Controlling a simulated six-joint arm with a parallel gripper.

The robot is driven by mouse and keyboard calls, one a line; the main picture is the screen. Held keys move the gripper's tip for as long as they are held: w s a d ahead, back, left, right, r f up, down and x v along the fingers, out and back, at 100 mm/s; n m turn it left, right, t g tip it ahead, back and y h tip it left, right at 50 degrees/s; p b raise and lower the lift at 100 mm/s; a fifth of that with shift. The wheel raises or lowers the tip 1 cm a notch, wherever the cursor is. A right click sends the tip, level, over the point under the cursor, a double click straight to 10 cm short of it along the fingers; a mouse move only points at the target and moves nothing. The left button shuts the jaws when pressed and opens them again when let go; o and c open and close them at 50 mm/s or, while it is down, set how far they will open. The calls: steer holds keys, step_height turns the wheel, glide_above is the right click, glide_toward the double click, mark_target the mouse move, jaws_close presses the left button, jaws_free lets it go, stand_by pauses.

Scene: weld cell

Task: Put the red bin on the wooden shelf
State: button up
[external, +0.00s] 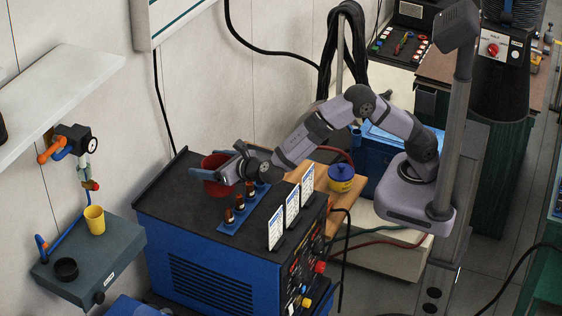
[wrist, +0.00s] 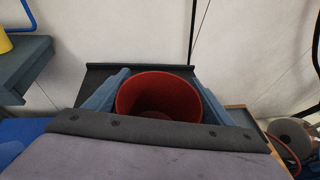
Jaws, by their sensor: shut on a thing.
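The red bin (external: 212,180) is over the dark top of the blue welding machine (external: 196,244), towards its back edge. My gripper (external: 208,172) is shut on the bin, with a blue finger on either side of it. In the wrist view the open mouth of the red bin (wrist: 158,92) shows between the fingers, and it looks empty. I cannot tell whether the bin touches the machine top. A wooden shelf (external: 325,157) lies just right of the machine, partly hidden by my arm. Its edge may also show at the right in the wrist view.
A blue strip with several small brown-red pieces (external: 239,203) and several white cards (external: 292,206) stand on the machine top. A yellow and blue can (external: 341,178) stands on the wooden shelf. A grey shelf at left holds a yellow cup (external: 95,220) and a black bowl (external: 66,269).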

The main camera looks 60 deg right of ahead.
steer(key=shift+f+p, duration=0.45)
steer(key=shift+f, duration=1.4)
steer(key=shift+f, duration=0.15)
steer(key=o, duration=1.5)
steer(key=shift+c, duration=0.2)
steer(key=shift+r, duration=0.2)
steer(key=shift+s+a, duration=0.1)
steer(key=shift+s, duration=0.3)
steer(key=shift+o, duration=0.3)
steer(key=b+v, duration=0.4)
steer(key=v, duration=0.7)
